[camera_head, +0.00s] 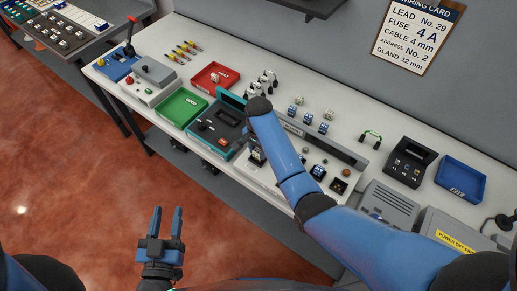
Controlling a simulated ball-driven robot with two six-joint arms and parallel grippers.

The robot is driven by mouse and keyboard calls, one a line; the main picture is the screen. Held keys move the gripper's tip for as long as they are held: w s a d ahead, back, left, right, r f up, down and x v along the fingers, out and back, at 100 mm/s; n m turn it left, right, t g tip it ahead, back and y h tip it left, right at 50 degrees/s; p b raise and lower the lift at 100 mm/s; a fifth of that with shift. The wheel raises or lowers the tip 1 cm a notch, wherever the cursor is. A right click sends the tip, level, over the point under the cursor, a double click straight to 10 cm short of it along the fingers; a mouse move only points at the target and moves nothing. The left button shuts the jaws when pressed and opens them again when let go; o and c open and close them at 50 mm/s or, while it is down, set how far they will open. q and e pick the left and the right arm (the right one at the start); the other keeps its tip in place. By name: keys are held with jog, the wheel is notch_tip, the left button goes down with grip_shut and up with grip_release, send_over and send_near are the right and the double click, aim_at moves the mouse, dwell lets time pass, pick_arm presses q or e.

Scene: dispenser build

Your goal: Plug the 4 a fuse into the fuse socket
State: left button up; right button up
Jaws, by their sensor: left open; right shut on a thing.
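My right gripper (257,156) is over the white board at the middle of the bench. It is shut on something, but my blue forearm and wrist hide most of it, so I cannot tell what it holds. I cannot make out the 4 A fuse or the fuse socket for certain. A board (262,177) with small parts lies under and beside my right gripper. A wiring card (418,36) on the wall reads fuse 4 A. My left gripper (167,218) is open and empty, in front of the bench above the red floor.
A green tray (183,108), a red tray (212,76) and a teal case (213,128) stand left of my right arm. A black holder (410,163) and a blue tray (460,178) stand at the right. Several small blue-and-white parts (308,118) stand behind my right arm.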

jog(key=shift+f, duration=0.6)
dwell(0.5)
dwell(1.1)
jog(key=shift+f, duration=0.25)
dwell(0.7)
jog(key=shift+s+f, duration=0.2)
dwell(0.4)
